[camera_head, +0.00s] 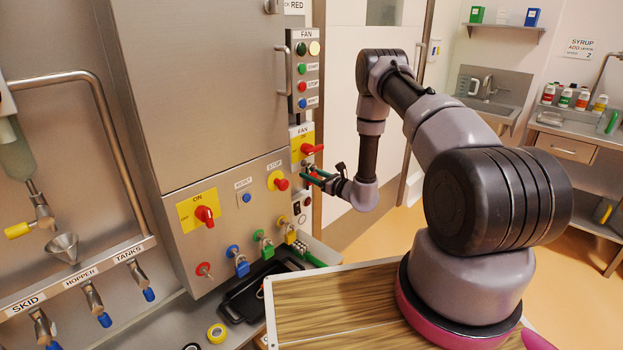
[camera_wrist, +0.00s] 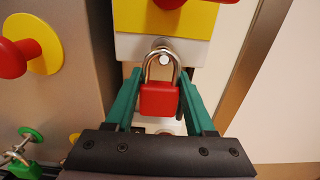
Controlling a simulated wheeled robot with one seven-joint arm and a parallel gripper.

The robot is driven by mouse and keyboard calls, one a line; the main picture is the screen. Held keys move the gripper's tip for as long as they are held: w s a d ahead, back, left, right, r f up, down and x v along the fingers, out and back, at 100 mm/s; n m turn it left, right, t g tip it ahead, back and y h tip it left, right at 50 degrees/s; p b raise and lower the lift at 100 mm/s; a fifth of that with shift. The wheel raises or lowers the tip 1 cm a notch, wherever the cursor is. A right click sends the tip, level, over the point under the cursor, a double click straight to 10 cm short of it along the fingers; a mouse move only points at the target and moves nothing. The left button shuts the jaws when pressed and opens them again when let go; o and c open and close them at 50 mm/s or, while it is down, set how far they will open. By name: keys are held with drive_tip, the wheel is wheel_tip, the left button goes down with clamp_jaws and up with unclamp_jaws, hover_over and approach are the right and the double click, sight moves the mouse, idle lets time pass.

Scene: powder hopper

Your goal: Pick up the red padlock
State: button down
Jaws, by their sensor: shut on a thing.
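The red padlock (camera_wrist: 158,99) is upright between the green fingers of my gripper (camera_wrist: 160,88) in the wrist view, its metal shackle up. My gripper is shut on the padlock's body from both sides. The shackle stands in front of the pale lower part of the yellow-plated switch box; a small round white spot shows inside its loop. I cannot tell whether the shackle passes through anything. In the head view my gripper (camera_head: 318,178) is just below the FAN switch (camera_head: 312,149), and I cannot make out the padlock there.
Blue (camera_head: 241,264), green (camera_head: 263,245) and yellow (camera_head: 289,233) padlocks hang along the steel cabinet's (camera_head: 170,130) lower front. A red STOP button (camera_head: 280,183) is left of my gripper. A black tray (camera_head: 262,290) lies below. The white door (camera_head: 345,200) is behind my wrist.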

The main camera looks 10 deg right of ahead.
drive_tip(key=shift+r, duration=0.65)
drive_tip(key=r+v, duration=0.1)
drive_tip(key=v, duration=1.7)
drive_tip(key=shift+r, duration=0.25)
drive_tip(key=v, duration=0.7)
drive_tip(key=shift+s+d, duration=0.2)
